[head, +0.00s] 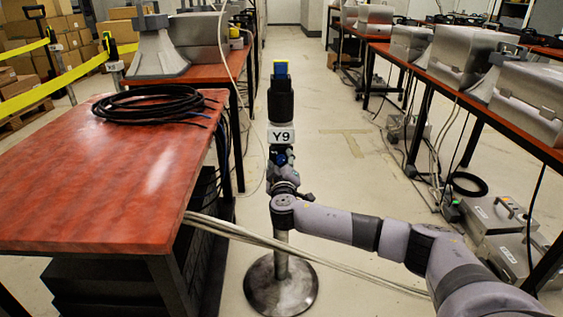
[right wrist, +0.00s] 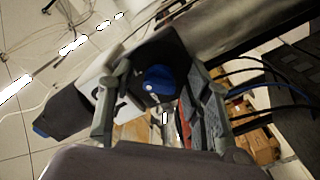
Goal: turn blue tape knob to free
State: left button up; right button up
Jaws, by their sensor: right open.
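The blue knob (right wrist: 158,80) is on the underside or face of a dark paging phone (head: 281,103) carried on a post. In the right wrist view it shows between the two fingers of my right gripper (right wrist: 156,92), which is open. I cannot tell whether either finger touches it. In the head view my right gripper (head: 282,165) is up against the phone, just below its white Y9 label (head: 281,135). A small blue patch shows there, and the knob is mostly hidden. My left gripper is not in view.
The post stands on a round metal base (head: 281,284). A red-topped table (head: 150,195) with a coil of black cable (head: 155,103) is close on the left. Pale cables (head: 300,250) run across the floor by the post. Benches with metal boxes (head: 455,59) line the right.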

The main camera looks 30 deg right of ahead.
jog(key=shift+c, duration=0.2)
grip_shut()
dwell(0.4)
